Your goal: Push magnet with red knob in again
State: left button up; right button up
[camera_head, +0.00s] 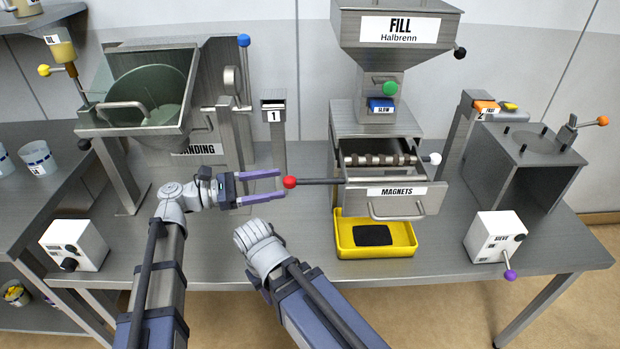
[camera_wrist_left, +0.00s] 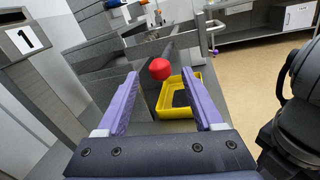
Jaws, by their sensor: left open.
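The red knob (camera_head: 289,182) sits on the end of a dark rod that sticks out to the left from the side of the magnet drawer (camera_head: 397,196). My left gripper (camera_head: 272,187) is open, with its purple fingers pointing at the red knob, which is at or just beyond the fingertips. In the left wrist view the red knob (camera_wrist_left: 160,69) appears ahead, between the two fingers (camera_wrist_left: 160,84). Whether a finger touches it I cannot tell. A second rod with a white knob (camera_head: 435,159) is at the drawer's right side. My right arm comes in at the bottom, but its gripper jaws do not show.
A yellow tray (camera_head: 345,246) with a dark pad stands below the drawer. The post labelled 1 (camera_head: 273,112) stands behind my left gripper. A white SIEVE box (camera_head: 494,239) is at the right. The table front between the left switch box (camera_head: 75,245) and the tray is mostly free apart from my arms.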

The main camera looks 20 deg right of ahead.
aim_at(296, 180)
pick_arm(q)
jog(key=shift+s+d, duration=0.2)
jog(key=shift+d, duration=1.75)
jog(key=shift+s+d, duration=0.15)
jog(key=shift+d, duration=1.75)
grip_shut()
jog(key=shift+w, duration=0.1)
